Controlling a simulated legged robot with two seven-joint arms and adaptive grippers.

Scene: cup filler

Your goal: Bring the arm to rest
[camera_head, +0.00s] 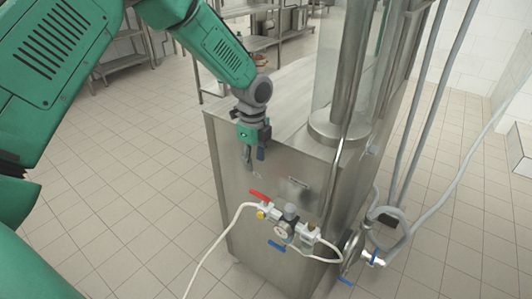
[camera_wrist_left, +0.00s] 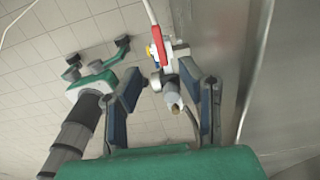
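My left arm (camera_head: 215,45), green and grey, reaches in from the upper left. My left gripper (camera_head: 254,162) points down beside the upper edge of the steel machine's front, with its fingers apart. In the left wrist view the left gripper's two dark blue-grey fingers (camera_wrist_left: 163,95) stand wide apart with nothing held. The valve fittings seen between them lie beyond. A second green gripper (camera_wrist_left: 97,57) on a grey arm, apparently my right one, shows at the left of the wrist view. Its fingers are spread and empty. It is not seen in the head view.
The steel machine (camera_head: 240,215) bears a clear cylinder (camera_head: 338,60). Grey hoses (camera_head: 425,110) hang at right. Steel shelves (camera_head: 125,62) stand behind. The tiled floor (camera_head: 150,170) at left is clear.

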